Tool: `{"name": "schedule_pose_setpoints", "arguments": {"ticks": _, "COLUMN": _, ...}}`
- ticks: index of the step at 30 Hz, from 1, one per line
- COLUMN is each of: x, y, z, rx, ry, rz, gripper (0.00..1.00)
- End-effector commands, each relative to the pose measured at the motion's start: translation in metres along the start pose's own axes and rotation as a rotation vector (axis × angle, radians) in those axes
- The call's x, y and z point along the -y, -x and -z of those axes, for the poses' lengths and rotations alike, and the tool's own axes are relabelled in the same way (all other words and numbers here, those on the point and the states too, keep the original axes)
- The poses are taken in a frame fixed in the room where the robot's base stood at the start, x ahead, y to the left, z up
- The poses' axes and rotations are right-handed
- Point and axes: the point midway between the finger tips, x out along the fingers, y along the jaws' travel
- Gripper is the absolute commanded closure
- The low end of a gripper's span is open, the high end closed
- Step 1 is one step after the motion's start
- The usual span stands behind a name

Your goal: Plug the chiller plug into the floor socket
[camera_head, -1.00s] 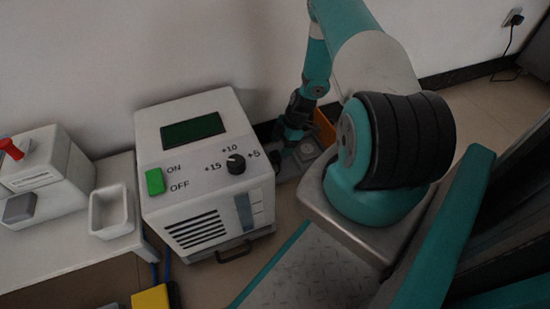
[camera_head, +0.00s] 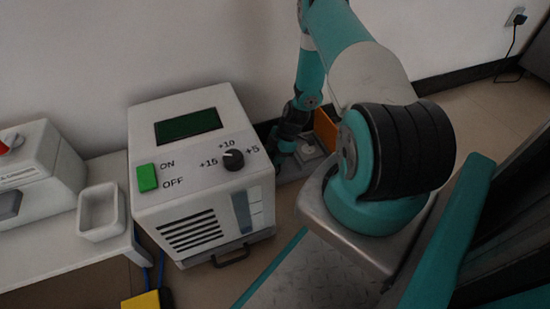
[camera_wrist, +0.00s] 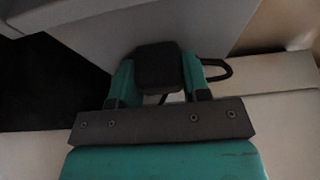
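The chiller (camera_head: 200,180) is a white box with a green screen, a green ON/OFF switch and a dial, left of centre in the head view. My gripper (camera_head: 280,147) reaches down behind its right side, close to the wall, and its tips are partly hidden there. In the wrist view, my gripper (camera_wrist: 157,78) has its two teal fingers against a black block, the chiller plug (camera_wrist: 158,66). A pale floor plate with a round fitting, seemingly the floor socket (camera_head: 311,153), lies just right of the gripper.
An orange panel (camera_head: 325,128) stands beside the floor plate. A bench (camera_head: 75,250) with a white tray (camera_head: 101,212) stands at left. A yellow object (camera_head: 142,300) is low at the front. A wall outlet (camera_head: 516,17) holds another plug at the upper right.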

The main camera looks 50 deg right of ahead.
Motion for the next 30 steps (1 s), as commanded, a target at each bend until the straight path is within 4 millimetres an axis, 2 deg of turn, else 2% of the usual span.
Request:
{"name": "schedule_pose_setpoints", "arguments": {"ticks": 1, "x": 0.0, "y": 0.0, "z": 0.0, "rx": 0.0, "ry": 0.0, "rz": 0.0, "gripper": 0.69}}
{"name": "schedule_pose_setpoints", "arguments": {"ticks": 2, "x": 0.0, "y": 0.0, "z": 0.0, "rx": 0.0, "ry": 0.0, "rz": 0.0, "gripper": 0.76}}
{"name": "schedule_pose_setpoints", "arguments": {"ticks": 3, "x": 0.0, "y": 0.0, "z": 0.0, "rx": 0.0, "ry": 0.0, "rz": 0.0, "gripper": 0.79}}
{"name": "schedule_pose_setpoints", "arguments": {"ticks": 11, "x": 0.0, "y": 0.001, "z": 0.0, "rx": 0.0, "ry": 0.0, "rz": 0.0, "gripper": 0.79}}
{"name": "schedule_pose_setpoints", "arguments": {"ticks": 17, "x": 0.0, "y": 0.014, "z": 0.005, "rx": 0.0, "ry": 0.0, "rz": -0.001, "gripper": 0.79}}
{"name": "schedule_pose_setpoints", "arguments": {"ticks": 23, "x": 0.0, "y": 0.05, "z": 0.021, "rx": 0.0, "ry": 0.0, "rz": -0.001, "gripper": 0.79}}
{"name": "schedule_pose_setpoints", "arguments": {"ticks": 30, "x": -0.001, "y": 0.118, "z": 0.049, "rx": 0.001, "ry": 0.0, "rz": -0.002, "gripper": 0.79}}
